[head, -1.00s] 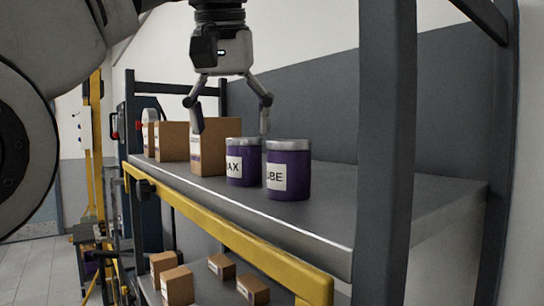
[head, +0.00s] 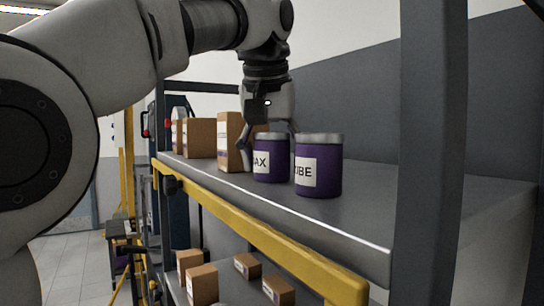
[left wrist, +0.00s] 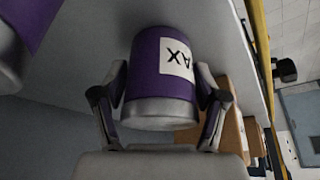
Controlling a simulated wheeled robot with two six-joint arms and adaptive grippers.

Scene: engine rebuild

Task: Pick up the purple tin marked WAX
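The purple WAX tin (head: 271,160) stands upright on the shelf, with a silver lid and a white label reading "AX" in part. It also shows in the left wrist view (left wrist: 150,62), label upside down. My left gripper (head: 268,143) is above and around its upper part, pointing down. In the left wrist view my fingers (left wrist: 161,90) stand open on either side of the tin, with no clear grip on it. A second purple tin (head: 319,170), its label ending in "BE", stands just right of it. My right gripper is out of view.
Cardboard boxes (head: 232,142) stand left of the tins on the grey shelf (head: 340,225). A yellow rail (head: 250,235) runs along the front, and a dark upright post (head: 433,120) stands at right. Small boxes (head: 203,284) sit below. The shelf right of the tins is clear.

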